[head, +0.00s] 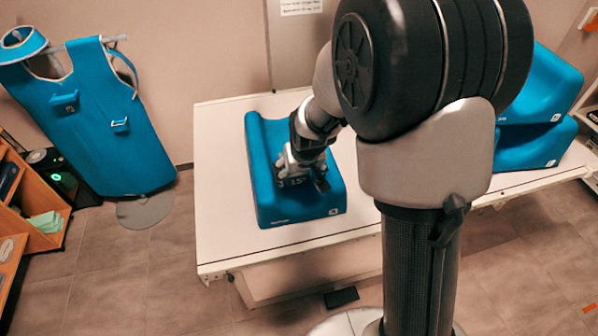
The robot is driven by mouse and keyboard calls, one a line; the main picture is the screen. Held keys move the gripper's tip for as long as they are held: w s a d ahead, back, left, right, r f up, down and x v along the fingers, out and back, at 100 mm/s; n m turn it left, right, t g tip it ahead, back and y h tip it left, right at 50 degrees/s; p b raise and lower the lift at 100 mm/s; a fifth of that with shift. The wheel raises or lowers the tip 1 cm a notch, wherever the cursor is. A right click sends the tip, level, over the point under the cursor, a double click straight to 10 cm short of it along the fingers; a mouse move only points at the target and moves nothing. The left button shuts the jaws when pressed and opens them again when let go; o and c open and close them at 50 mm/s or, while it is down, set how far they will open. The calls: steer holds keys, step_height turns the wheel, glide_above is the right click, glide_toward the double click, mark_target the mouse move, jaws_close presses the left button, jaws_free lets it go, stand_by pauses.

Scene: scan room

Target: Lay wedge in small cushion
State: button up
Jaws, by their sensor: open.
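A blue cushion (300,208) with a raised far end and a hollow in its top lies on the white table, left of my arm. My gripper (303,176) is over this hollow, pointing down, and its fingers are open. A small grey piece marked with what looks like "15" (292,182) shows at the fingertips, low in the hollow; it appears to be the wedge. My gripper and wrist hide much of it, and I cannot tell whether the fingers touch it.
More blue cushions (540,145) are stacked at the table's right end, partly behind my arm. The white table (222,190) is bare left of the cushion. A blue apron (95,120) hangs at the left wall near a wooden shelf (35,235).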

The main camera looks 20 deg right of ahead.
steer(key=p+v, duration=0.4)
steer(key=v, duration=0.9)
steer(key=s+r, duration=0.5)
steer(key=s, duration=0.6)
steer(key=s+r, duration=0.5)
steer(key=s, duration=0.7)
steer(key=shift+r, duration=0.15)
steer(key=shift+c, duration=0.3)
